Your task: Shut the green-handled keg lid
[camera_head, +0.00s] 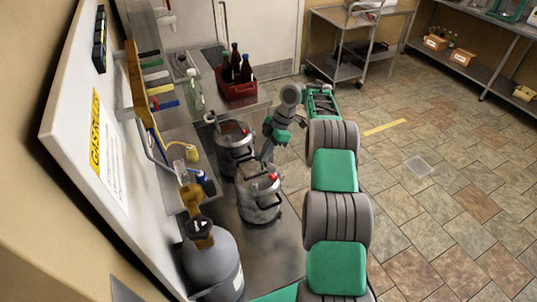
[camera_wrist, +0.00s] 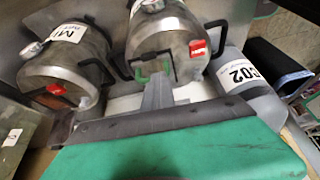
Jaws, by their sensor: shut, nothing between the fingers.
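Two steel kegs with red tags stand side by side in the head view, a nearer keg (camera_head: 258,205) and a farther keg (camera_head: 233,146). In the wrist view the middle keg (camera_wrist: 172,35) shows a dark handle frame with a green patch at its front; whether that green is handle or reflection, I cannot tell. The other keg (camera_wrist: 70,65) is at the left there, with a white label. My gripper (camera_head: 264,156) is shut and empty beside the kegs. Its fingers (camera_wrist: 158,82) overlap the middle keg's lower front; contact is unclear. The lids' positions are hard to make out.
A grey gas cylinder (camera_head: 212,265) stands close to the nearer keg, by the white wall board (camera_head: 75,150). A red crate of bottles (camera_head: 238,92) stands behind the kegs. A metal cart (camera_head: 335,68) is farther back. The tiled floor (camera_head: 450,190) at right is mostly free.

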